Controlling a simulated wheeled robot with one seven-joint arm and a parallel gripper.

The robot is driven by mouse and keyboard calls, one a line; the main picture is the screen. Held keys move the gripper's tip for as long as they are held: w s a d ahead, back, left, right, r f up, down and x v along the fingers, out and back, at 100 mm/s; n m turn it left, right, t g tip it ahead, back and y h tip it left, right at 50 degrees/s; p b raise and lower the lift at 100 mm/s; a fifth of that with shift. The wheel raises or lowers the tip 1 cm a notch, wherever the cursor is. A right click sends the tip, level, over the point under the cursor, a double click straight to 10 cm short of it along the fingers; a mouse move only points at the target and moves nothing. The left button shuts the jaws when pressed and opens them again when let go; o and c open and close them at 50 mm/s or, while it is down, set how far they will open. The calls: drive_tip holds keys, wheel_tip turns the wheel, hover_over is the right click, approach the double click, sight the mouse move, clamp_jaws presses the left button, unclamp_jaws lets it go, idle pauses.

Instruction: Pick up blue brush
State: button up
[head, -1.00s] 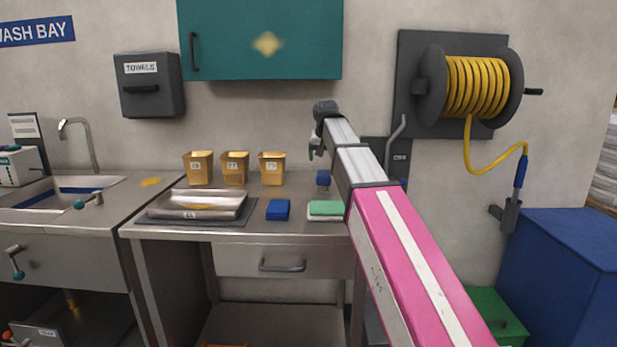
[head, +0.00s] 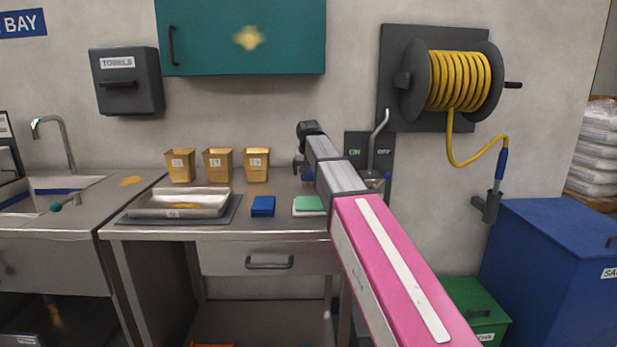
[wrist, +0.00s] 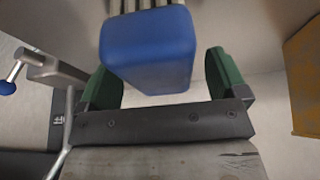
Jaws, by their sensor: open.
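The blue brush (wrist: 148,52) fills the upper middle of the wrist view as a rounded blue block with several grey strips at its top edge. My gripper (wrist: 160,88) is open, with one green finger on each side of the brush's near end. A gap shows beside the right finger; whether the left finger touches cannot be told. In the head view my gripper (head: 306,166) is low over the back right of the steel bench (head: 215,230), and my arm largely hides the brush there.
A flat blue block (head: 263,206) and a green-and-white pad (head: 309,206) lie on the bench front. Several gold tubs (head: 217,165) stand at the back, left of my gripper. A metal tray (head: 180,203) lies at left. A lever (head: 379,135) rises from the ON/OFF panel at right.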

drive_tip(key=shift+w+f, duration=0.3)
drive_tip(key=shift+f, duration=0.35)
drive_tip(key=shift+f, duration=0.25)
drive_tip(key=c, duration=1.1)
